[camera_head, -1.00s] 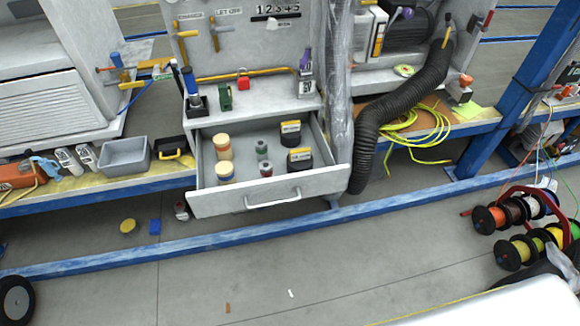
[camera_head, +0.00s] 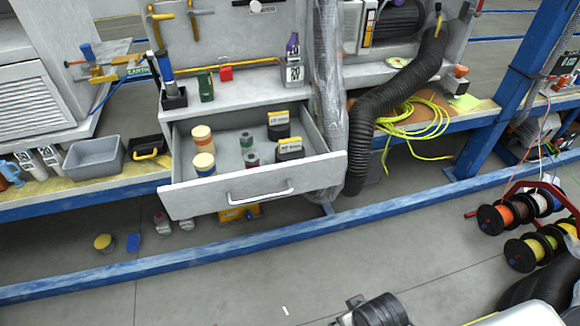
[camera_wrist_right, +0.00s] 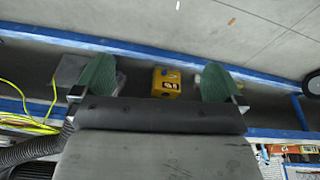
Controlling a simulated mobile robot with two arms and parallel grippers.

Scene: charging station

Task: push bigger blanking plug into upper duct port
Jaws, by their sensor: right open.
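Two black plugs with yellow labels stand in the open drawer (camera_head: 200,203), toward its right side. The rear plug (camera_head: 279,131) and the front plug (camera_head: 290,155) look close in size, and I cannot tell surely which is bigger. The upper duct port is not clearly made out; a dark round ribbed part (camera_head: 398,22) shows at the top right. My right gripper (camera_wrist_right: 156,70) is open and empty in the right wrist view, its green fingers wide apart above the floor. Part of my right arm shows at the bottom of the head view. My left gripper is not in view.
A yellow box (camera_wrist_right: 166,83) lies below. Cable reels (camera_head: 520,253) stand right. The floor in front is mostly clear.

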